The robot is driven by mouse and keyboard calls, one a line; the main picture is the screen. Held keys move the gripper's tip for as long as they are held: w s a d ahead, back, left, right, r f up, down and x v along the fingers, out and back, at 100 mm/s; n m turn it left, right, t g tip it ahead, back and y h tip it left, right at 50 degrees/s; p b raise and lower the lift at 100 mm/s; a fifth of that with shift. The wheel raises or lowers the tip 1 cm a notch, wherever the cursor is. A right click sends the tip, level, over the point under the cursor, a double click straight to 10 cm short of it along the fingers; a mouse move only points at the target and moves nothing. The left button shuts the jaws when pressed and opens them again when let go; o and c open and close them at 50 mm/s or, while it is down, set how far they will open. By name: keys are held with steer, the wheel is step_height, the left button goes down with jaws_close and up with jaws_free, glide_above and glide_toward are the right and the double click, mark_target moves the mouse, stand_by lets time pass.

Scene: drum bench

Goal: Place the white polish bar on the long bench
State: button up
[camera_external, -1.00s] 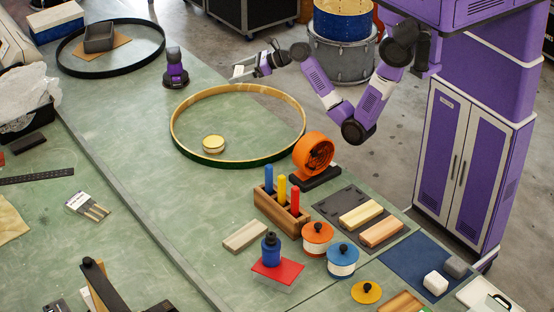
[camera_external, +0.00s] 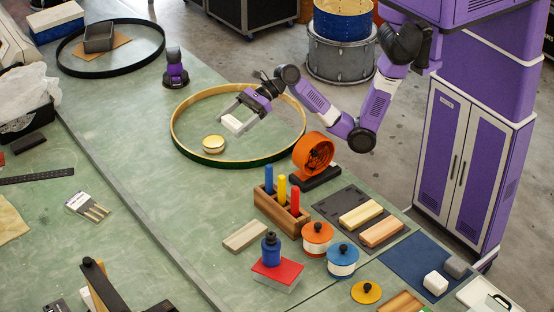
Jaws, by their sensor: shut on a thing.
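My gripper (camera_external: 238,115) is shut on the white polish bar (camera_external: 233,125), a small pale block. The long bench (camera_external: 110,120) has a green top and runs from the upper left to the lower right. The bar appears clear of the bench top, though its exact height is hard to tell.
A purple device (camera_external: 175,70) stands behind.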

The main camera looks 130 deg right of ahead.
steer(key=w+a+f+n+g+y+b, duration=0.15)
steer(key=a+n+g+y, duration=0.5)
steer(key=a, duration=2.85)
steer(key=n+g+y+b, duration=0.6)
steer(key=n+g+y, duration=0.1)
steer(key=n, duration=0.4)
glide_above(431, 269)
step_height(431, 269, down, 19)
steer(key=shift+r, duration=0.1)
steer(key=shift+f, duration=2.45)
